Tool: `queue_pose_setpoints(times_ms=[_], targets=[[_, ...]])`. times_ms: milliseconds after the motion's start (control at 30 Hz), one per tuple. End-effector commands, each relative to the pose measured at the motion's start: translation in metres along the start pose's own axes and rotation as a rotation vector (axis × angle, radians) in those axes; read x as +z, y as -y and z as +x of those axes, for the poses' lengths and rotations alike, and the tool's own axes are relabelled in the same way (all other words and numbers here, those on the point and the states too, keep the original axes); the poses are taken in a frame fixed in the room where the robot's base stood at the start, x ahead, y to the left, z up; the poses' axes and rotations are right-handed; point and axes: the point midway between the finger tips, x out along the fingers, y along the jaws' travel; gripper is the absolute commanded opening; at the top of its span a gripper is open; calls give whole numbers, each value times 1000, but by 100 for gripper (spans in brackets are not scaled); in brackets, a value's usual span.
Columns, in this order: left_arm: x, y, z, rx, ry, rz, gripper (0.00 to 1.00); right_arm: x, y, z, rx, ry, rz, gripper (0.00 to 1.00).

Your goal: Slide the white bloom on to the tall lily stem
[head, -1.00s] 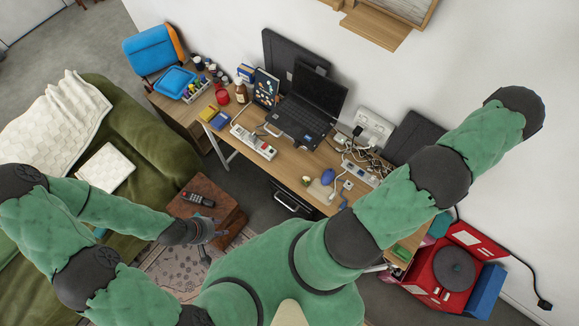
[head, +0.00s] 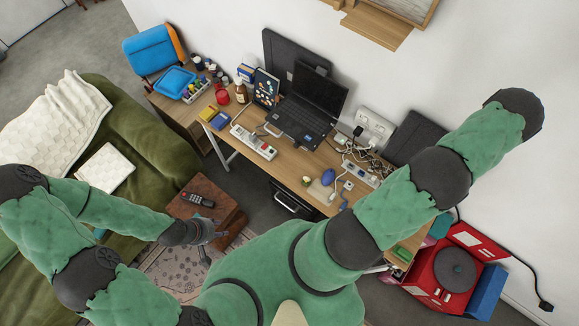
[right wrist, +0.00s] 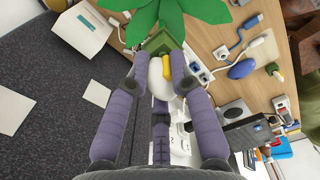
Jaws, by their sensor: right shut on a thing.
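In the right wrist view my right gripper (right wrist: 161,84) has its two purple-grey fingers shut on the white bloom (right wrist: 156,80), which has a yellow part (right wrist: 168,68). Just beyond the fingertips is a green block-like piece (right wrist: 163,40) with broad green leaves (right wrist: 205,9) around and above it. I cannot tell whether the bloom touches it, and I cannot make out a separate tall lily stem. In the head view my right arm hides the right gripper and the bloom. My left gripper (head: 208,238) is beside the brown box, fingers apart and empty.
The wooden desk (head: 240,130) holds a laptop (head: 303,115), power strips, cables and a blue mouse (head: 328,177). A brown box (head: 222,203) with a remote stands by the green sofa (head: 150,140). A red record player (head: 440,270) is on the right.

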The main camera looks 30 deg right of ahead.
Motion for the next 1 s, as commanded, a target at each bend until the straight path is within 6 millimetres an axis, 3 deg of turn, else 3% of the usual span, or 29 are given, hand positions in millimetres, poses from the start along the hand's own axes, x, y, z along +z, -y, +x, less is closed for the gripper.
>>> queue_pose_setpoints(times_ms=[200, 233, 300, 333, 733, 1000], targets=[[0, 0, 1, 0, 0, 0, 40, 0, 0, 2, -1, 0, 0, 0], [0, 0, 1, 0, 0, 0, 40, 0, 0, 2, -1, 0, 0, 28], [0, 0, 1, 0, 0, 0, 40, 0, 0, 2, -1, 0, 0, 48], [0, 0, 1, 0, 0, 0, 40, 0, 0, 2, -1, 0, 0, 50], [0, 0, 1, 0, 0, 0, 40, 0, -1, -4, 2, 0, 0, 50], [0, 0, 1, 0, 0, 0, 40, 0, -2, -45, 4, 1, 0, 50]])
